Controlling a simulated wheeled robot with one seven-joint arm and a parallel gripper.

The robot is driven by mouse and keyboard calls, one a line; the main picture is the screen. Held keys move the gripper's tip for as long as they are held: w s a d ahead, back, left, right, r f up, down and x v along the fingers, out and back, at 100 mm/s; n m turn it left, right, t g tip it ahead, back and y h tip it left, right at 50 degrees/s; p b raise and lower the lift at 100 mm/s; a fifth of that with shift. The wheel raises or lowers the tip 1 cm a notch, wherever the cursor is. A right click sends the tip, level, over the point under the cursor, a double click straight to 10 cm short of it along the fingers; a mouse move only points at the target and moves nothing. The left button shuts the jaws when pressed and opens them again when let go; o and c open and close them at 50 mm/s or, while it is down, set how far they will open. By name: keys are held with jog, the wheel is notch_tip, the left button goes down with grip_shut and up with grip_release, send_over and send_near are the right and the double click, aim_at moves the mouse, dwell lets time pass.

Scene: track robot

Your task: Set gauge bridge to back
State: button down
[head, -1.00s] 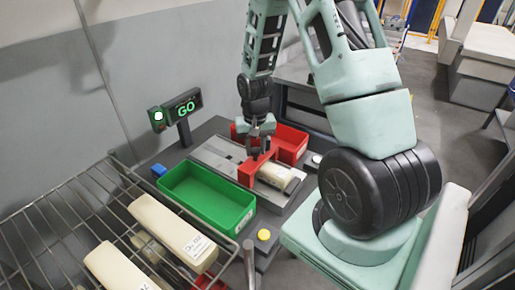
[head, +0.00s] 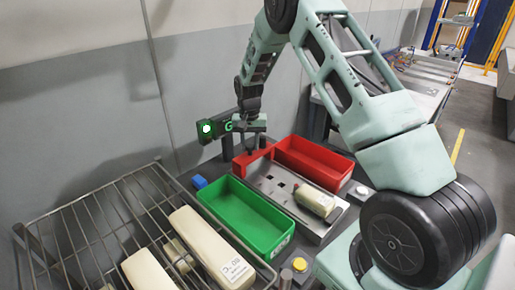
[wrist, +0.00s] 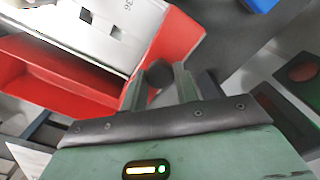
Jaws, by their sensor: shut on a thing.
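The red gauge bridge (head: 250,160) stands across the far-left end of the metal plate (head: 281,193); its near part also shows in the wrist view (wrist: 187,42). My gripper (head: 258,142) is shut on it from above. In the wrist view the fingers (wrist: 159,85) close on a dark round knob (wrist: 160,73) at the bridge. A cream part with a label (head: 314,200) lies on the plate's near-right end, apart from the bridge. Bare plate with dark square openings shows between them.
A green bin (head: 240,222) stands left of the plate and a red bin (head: 314,162) right of it. A wire rack (head: 95,215) with cream blocks (head: 212,248) is at left. Behind, a lit green lamp (head: 207,128) stands beside a sign partly hidden by my gripper.

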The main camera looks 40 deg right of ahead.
jog(key=shift+w+r, duration=0.15)
jog(key=shift+w, duration=0.15)
jog(key=c, duration=1.1)
grip_release()
jog(key=shift+o, duration=0.2)
notch_tip(320, 180, up, 17)
jog(key=b, duration=0.3)
jog(key=shift+b, duration=0.3)
jog(key=shift+r, duration=0.1)
